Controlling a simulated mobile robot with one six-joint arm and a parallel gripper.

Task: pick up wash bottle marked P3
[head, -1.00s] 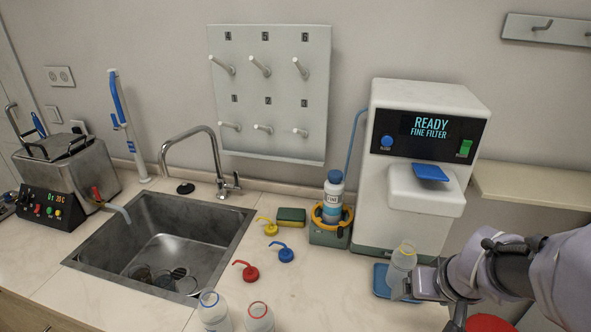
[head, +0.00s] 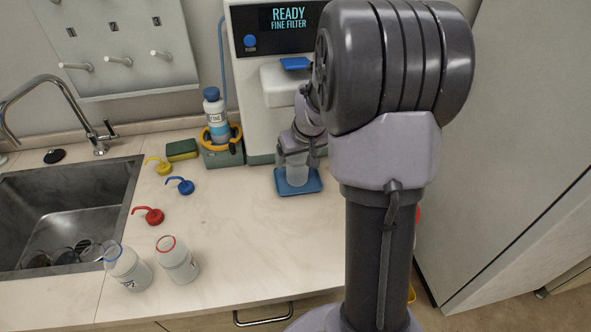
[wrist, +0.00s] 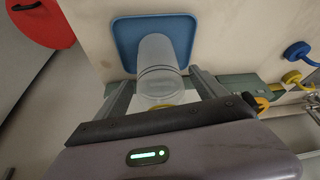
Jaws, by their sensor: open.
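A translucent wash bottle (head: 297,172) stands on the blue tray (head: 313,186) below the dispenser; its marking cannot be read. In the wrist view the bottle (wrist: 158,68) lies between the two fingers of my gripper (wrist: 162,80), with a yellow ring at its neck end. The fingers are apart, with a gap beside the bottle on the right. In the head view my gripper (head: 298,154) is at the bottle's upper part, partly hidden by my arm. Two other bottles stand at the front: one with a blue rim (head: 128,268), marked P2, and one with a red rim (head: 176,260).
The dispenser (head: 262,75) stands behind the tray. A filter bottle (head: 217,118) sits in a green holder to its left. Yellow (head: 160,166), blue (head: 182,186) and red (head: 150,215) caps lie by the sink (head: 60,205). The counter between caps and tray is clear.

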